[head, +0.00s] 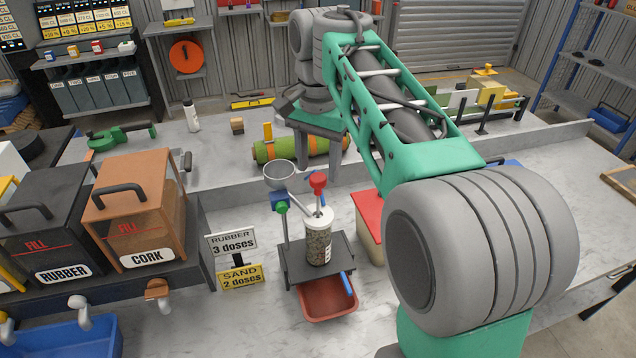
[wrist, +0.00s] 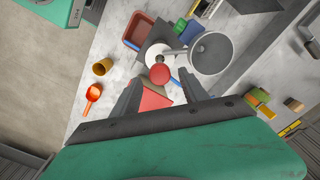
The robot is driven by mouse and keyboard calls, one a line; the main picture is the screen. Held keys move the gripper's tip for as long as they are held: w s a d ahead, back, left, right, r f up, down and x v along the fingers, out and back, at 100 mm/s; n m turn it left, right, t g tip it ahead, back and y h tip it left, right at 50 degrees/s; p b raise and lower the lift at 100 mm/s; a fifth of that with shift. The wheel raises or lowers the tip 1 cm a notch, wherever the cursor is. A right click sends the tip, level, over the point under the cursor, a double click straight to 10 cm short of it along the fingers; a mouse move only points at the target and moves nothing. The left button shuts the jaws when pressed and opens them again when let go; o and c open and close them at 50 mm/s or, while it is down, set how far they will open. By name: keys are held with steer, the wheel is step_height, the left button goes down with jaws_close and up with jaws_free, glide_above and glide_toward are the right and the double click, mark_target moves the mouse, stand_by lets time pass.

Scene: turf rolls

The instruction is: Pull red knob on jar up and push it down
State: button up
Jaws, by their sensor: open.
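The jar (head: 319,246) is clear, with brown-green granules inside and a white top. It stands upright on a dark stand plate. Its red knob (head: 318,183) sits above the white top on a short stem. In the wrist view the red knob (wrist: 160,73) appears from above, over the white jar top (wrist: 156,53), in line with the gap between my fingers. My gripper (wrist: 160,79) is open and empty. The head view shows nothing touching the knob; my gripper itself is out of sight there.
A grey funnel (head: 279,176) on a post stands close left of the jar; it also shows in the wrist view (wrist: 210,53). A red tray (head: 327,299) sits in front. A red-topped box (head: 367,212) is to the right. CORK (head: 142,217) and RUBBER (head: 58,235) bins stand left.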

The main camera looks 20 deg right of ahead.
mark_target(318, 177)
step_height(318, 177, down, 4)
steer(key=b, duration=0.2)
steer(key=shift+f+b, duration=0.2)
steer(key=shift+b, duration=0.1)
steer(key=shift+r, duration=0.1)
steer(key=shift+c, duration=0.4)
jaws_close()
stand_by(0.6)
